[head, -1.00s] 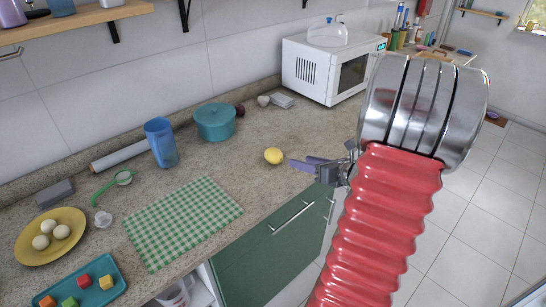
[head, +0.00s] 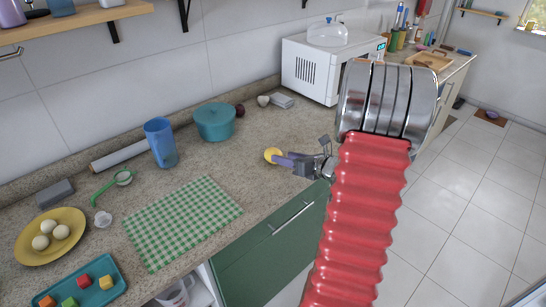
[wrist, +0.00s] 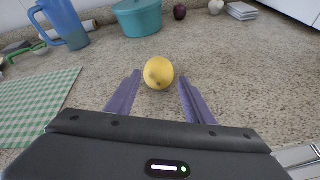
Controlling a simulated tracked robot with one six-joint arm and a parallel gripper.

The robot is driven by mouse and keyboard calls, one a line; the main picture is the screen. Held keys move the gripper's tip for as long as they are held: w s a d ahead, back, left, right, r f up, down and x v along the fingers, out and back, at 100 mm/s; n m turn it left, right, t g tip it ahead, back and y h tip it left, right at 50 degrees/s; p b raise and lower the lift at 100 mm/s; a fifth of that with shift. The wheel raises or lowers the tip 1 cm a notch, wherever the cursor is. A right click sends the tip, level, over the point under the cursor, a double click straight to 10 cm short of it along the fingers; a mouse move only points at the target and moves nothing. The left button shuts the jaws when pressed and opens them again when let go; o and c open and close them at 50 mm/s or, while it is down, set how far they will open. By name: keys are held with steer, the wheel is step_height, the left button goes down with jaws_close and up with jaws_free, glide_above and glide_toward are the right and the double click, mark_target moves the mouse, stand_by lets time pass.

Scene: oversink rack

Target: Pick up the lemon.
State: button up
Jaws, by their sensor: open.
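The yellow lemon (head: 272,154) lies on the speckled stone counter, right of the teal pot. In the wrist view the lemon (wrist: 158,73) sits just beyond and between my two purple fingertips. My gripper (head: 283,158) is open, low over the counter, with its fingers pointing at the lemon. In the wrist view my gripper (wrist: 159,82) has a clear gap between its fingers and nothing held. In the head view a fingertip overlaps the lemon's right side; contact cannot be told.
The teal pot (head: 214,123) and blue pitcher (head: 160,142) stand left of the lemon. A dark red onion (head: 240,110), a garlic bulb (head: 263,100) and the white microwave (head: 325,68) are behind. A green checked cloth (head: 182,221) lies at front left. Counter around the lemon is clear.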

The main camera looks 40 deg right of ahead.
steer(key=shift+w, duration=0.1)
steer(key=shift+x, duration=2.55)
steer(key=shift+a+f, duration=0.1)
steer(key=shift+c, duration=0.6)
steer(key=c, duration=0.6)
